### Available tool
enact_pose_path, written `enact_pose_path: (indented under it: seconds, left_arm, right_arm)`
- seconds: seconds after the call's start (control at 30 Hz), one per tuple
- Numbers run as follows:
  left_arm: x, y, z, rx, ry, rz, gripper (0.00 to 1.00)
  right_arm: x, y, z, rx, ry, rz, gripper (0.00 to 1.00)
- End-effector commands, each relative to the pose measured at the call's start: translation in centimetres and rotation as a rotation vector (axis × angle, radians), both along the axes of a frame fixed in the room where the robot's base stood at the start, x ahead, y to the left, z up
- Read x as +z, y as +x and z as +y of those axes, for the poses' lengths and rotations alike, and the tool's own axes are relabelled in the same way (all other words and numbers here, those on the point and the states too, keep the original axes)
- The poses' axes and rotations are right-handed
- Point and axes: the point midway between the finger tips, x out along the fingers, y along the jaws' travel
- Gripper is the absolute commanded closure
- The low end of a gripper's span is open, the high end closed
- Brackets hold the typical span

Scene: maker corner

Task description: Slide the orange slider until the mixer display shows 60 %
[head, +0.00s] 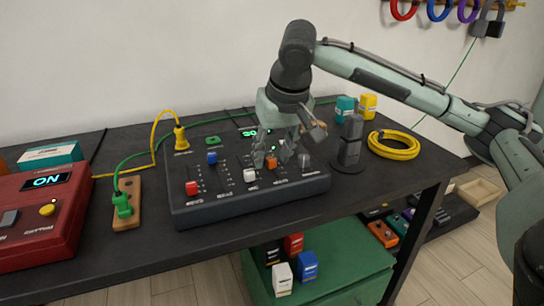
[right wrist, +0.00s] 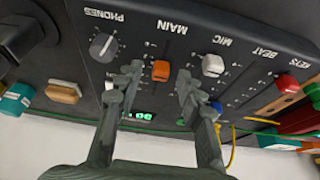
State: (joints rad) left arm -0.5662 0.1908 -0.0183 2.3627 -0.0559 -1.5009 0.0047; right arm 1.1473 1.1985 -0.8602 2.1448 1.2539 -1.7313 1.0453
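The dark mixer (head: 245,197) lies on the black table. Its orange slider (head: 271,162) also shows in the right wrist view (right wrist: 161,71), in the MAIN column. My right gripper (head: 272,155) is open above the mixer, with one fingertip on each side of the orange slider; in the right wrist view, gaps show between the slider and both fingers (right wrist: 158,85). The green mixer display (head: 249,133) is partly hidden behind the gripper; its full reading cannot be told. My left gripper is not in view.
White (head: 250,175), blue (head: 212,157) and red (head: 191,188) sliders stand left of the orange one. A grey knob (right wrist: 103,47) is marked PHONES. A red box (head: 40,220) reading ON is at left, a black stand (head: 349,147) and yellow cable coil (head: 394,146) at right.

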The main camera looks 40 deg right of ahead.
Motion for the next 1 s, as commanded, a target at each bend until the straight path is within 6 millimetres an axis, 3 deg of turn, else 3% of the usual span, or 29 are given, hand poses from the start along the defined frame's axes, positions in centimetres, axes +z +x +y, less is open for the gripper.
enact_pose_path:
  seconds: [0.33,0.63,1.0]
  left_arm:
    - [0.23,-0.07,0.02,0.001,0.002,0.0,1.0]
    - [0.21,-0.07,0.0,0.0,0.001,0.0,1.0]
    - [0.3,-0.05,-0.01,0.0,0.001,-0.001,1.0]
  right_arm:
    - [-0.44,0.18,-0.03,0.001,0.001,0.0,0.63]
    - [-0.43,0.18,-0.02,0.001,0.001,0.0,1.0]
    - [-0.34,0.23,-0.03,0.001,0.001,0.0,1.0]
